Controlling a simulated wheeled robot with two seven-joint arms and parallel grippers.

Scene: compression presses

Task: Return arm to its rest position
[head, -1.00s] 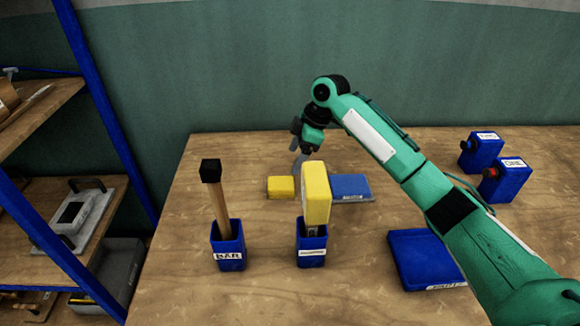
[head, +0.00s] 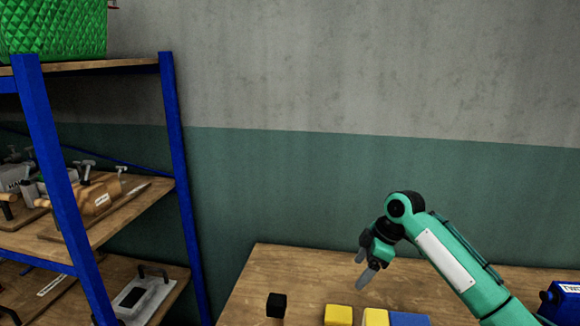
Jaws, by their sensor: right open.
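My right arm comes in from the lower right in the head view, bent at its joint. My right gripper (head: 367,272) points down above the table, beyond the yellow and blue blocks. It is open and holds nothing that I can see. My left gripper is not in view.
The wooden table (head: 290,265) shows at the bottom, with a yellow block (head: 338,315), another yellow piece (head: 376,317), a blue block (head: 408,319) and a black-topped bar (head: 276,305). A blue box (head: 565,300) stands at right. A blue-framed shelf (head: 172,120) stands at left.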

